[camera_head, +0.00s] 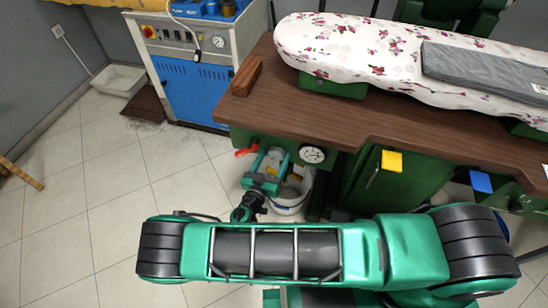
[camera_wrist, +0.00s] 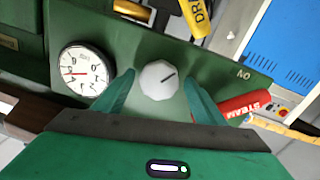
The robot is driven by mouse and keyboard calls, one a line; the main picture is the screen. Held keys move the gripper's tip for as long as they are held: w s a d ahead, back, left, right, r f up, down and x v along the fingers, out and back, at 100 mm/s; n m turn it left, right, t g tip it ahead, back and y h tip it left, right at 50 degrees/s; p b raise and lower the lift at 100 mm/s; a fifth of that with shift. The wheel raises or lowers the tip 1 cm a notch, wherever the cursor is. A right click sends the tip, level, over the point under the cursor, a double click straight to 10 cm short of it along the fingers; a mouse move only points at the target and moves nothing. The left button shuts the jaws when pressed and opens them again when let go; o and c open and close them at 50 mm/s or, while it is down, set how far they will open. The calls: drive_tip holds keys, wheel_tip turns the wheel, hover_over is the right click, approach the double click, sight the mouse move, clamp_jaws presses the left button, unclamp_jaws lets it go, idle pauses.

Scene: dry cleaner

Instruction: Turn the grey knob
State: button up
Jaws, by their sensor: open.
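The grey knob (camera_wrist: 159,80) is a light grey, many-sided dial with a dark pointer line, on a green panel (camera_wrist: 135,45) in the wrist view. My gripper (camera_wrist: 160,88) is open, with one green finger on each side of the knob. I see gaps between the fingers and the knob; contact is not visible. In the head view my gripper (camera_head: 266,172) is at the front of the green unit below the wooden table top, and the knob is hidden there.
A round gauge (camera_wrist: 86,70) sits left of the knob. A red STEAM handle (camera_wrist: 245,104) lies close by the right finger. A yellow handle (camera_wrist: 195,15) is above. The wooden table top (camera_head: 420,135) overhangs the panel. A white bucket (camera_head: 290,205) stands below. Tiled floor at left is open.

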drive_tip(key=c, duration=1.1)
drive_tip(key=shift+o, duration=0.4)
drive_tip(key=shift+n, duration=0.8)
drive_tip(key=o, duration=1)
drive_tip(key=v, duration=1)
drive_tip(key=shift+s+a+f, duration=0.1)
drive_tip(key=shift+s+a, duration=0.1)
drive_tip(key=shift+s, duration=0.1)
